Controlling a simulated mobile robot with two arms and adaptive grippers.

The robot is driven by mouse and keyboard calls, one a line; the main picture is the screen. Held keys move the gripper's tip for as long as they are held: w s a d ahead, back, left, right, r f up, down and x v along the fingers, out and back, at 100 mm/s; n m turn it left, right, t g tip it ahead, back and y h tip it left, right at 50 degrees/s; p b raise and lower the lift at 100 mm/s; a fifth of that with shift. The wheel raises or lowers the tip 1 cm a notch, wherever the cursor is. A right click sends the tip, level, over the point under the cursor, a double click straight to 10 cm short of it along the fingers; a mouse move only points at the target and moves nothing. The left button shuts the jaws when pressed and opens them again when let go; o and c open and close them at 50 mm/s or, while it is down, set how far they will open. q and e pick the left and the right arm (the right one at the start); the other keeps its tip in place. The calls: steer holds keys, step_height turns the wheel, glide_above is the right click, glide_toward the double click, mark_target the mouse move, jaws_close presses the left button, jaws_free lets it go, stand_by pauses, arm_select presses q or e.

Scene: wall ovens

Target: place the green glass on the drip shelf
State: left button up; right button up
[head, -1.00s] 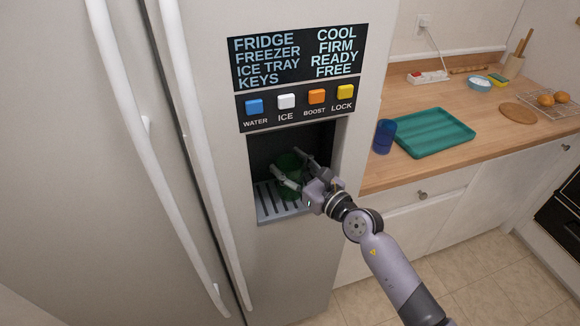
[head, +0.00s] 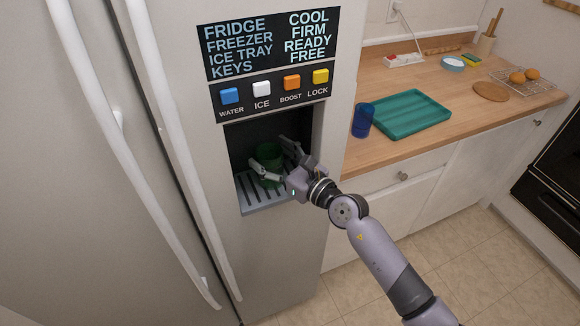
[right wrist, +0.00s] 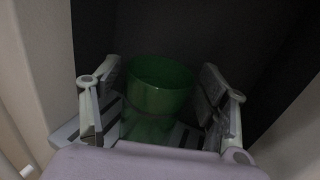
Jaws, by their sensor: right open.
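The green glass (head: 268,158) stands upright in the fridge's dark dispenser recess, on the slatted drip shelf (head: 262,202). In the right wrist view the glass (right wrist: 160,85) sits between the two fingers, with dark gaps on both sides. The slats of the shelf (right wrist: 70,140) show beside and below it. My right gripper (head: 273,158) reaches into the recess from the right and is open around the glass, apart from it. The lower part of the glass is partly hidden in the head view by a finger. My left gripper is not in view.
Above the recess are blue, white, orange and yellow buttons (head: 275,89). Recess walls stand close on both sides of the gripper. Long fridge handles (head: 180,150) are at left. The counter at right holds a blue glass (head: 363,120) and a teal tray (head: 410,122).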

steer(key=b+v, duration=0.1)
steer(key=v, duration=1)
steer(key=shift+b, duration=0.35)
steer(key=shift+s, duration=0.1)
